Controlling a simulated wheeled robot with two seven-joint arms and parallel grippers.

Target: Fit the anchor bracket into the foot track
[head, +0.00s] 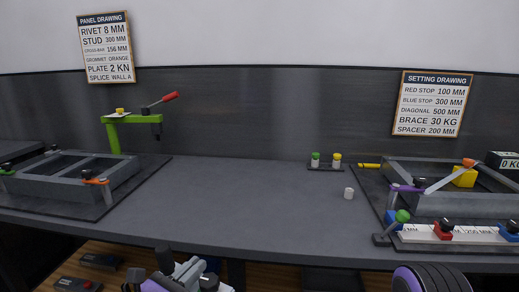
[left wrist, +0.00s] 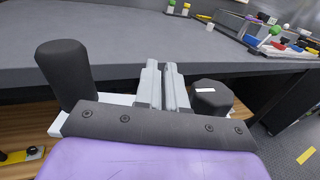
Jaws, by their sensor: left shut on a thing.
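My left gripper (head: 186,270) is low in the head view, in front of the bench's front edge. In the left wrist view its pale grey fingers (left wrist: 163,84) are close together, shut on a thin grey piece that is mostly hidden between them. I cannot tell from its shape whether it is the anchor bracket. I cannot pick out the foot track with certainty. A grey frame (head: 440,205) with clamps lies at the right of the bench, and another grey frame (head: 75,180) lies at the left. My right gripper is not in view.
The middle of the bench (head: 240,200) is clear. A green press (head: 113,135) with a red handle stands at the back left. A small tray (head: 325,166) with green and yellow pieces is at the back. A white cylinder (head: 349,193) stands near the right frame. Wall signs hang behind.

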